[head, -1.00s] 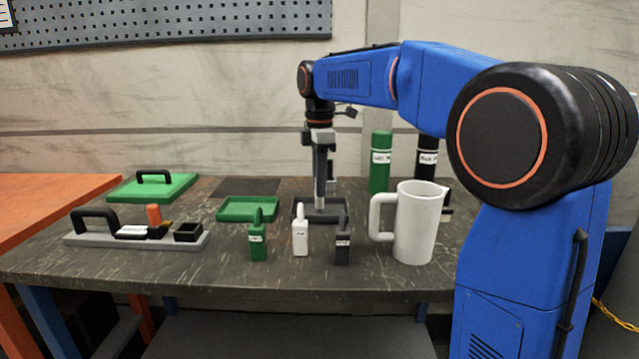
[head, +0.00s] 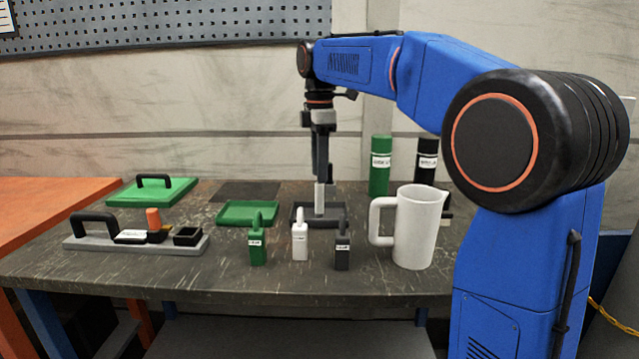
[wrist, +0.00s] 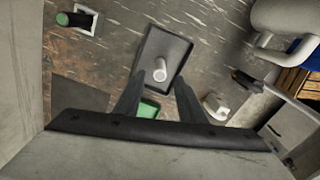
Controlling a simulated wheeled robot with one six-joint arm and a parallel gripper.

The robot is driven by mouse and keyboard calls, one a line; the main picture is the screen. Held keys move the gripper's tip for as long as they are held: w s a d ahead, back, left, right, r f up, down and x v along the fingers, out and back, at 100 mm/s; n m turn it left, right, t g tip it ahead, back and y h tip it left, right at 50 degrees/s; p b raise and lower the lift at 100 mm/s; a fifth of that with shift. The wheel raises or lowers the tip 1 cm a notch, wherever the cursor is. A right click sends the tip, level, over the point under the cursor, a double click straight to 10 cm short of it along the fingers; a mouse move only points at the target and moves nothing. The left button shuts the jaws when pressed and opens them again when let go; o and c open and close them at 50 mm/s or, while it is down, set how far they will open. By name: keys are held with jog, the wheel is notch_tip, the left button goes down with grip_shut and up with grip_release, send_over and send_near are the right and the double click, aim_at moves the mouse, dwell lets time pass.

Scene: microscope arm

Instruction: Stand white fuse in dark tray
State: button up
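The white fuse (head: 319,199) stands upright in the dark tray (head: 342,216) at the middle of the table. In the wrist view the fuse (wrist: 158,70) shows end-on as a pale cylinder inside the dark tray (wrist: 176,47). My gripper (head: 321,180) points straight down just above the fuse. In the wrist view its two fingers (wrist: 158,78) are spread, one on each side of the fuse, with gaps visible.
A green tray (head: 247,212) lies just left of the dark tray. Green (head: 257,247), white (head: 300,243) and dark grey (head: 342,253) labelled pieces stand in front. A white jug (head: 415,230) stands right; green (head: 380,165) and black (head: 427,160) cylinders stand behind.

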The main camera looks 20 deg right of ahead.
notch_tip(320, 180, up, 7)
jog(key=shift+f, duration=0.2)
dwell(0.4)
